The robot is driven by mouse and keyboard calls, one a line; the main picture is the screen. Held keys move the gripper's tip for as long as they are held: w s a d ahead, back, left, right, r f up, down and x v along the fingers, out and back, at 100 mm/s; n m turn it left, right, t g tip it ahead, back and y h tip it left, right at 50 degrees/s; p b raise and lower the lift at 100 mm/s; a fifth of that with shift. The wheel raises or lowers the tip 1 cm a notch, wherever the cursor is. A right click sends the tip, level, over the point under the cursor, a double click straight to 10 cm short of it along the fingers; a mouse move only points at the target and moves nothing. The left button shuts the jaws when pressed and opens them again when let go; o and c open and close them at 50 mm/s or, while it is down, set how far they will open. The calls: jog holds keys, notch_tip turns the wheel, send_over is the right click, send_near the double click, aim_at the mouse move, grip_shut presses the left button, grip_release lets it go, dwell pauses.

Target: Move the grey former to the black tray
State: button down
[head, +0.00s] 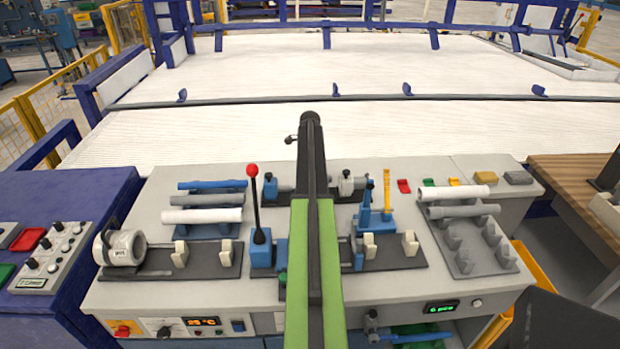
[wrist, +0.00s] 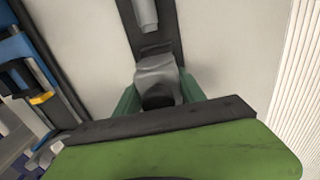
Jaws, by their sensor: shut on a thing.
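My gripper (wrist: 157,98) shows in the wrist view with its green fingers on both sides of a grey block-like piece, likely the grey former (wrist: 157,75). The fingers are shut on it. The piece has a dark round end facing the camera. It appears over a dark rail (wrist: 178,45), with a grey cylinder (wrist: 147,14) in line beyond it; I cannot tell whether it touches the rail. In the head view my arm hides the gripper and the held piece. A black surface (head: 565,322) at the lower right may be the black tray; I cannot tell for sure.
A wooden table (head: 575,180) stands at right. A white bed (head: 400,130) lies behind.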

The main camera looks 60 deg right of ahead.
jog(key=shift+f+b, duration=1.4)
jog(key=shift+f, duration=0.3)
jog(key=c, duration=0.6)
grip_release()
jog(key=shift+r, duration=0.15)
notch_tip(320, 180, up, 17)
jog(key=p, duration=1.7)
jog(key=shift+r+p, duration=0.2)
jog(key=shift+p, duration=0.15)
jog(key=shift+f, duration=0.1)
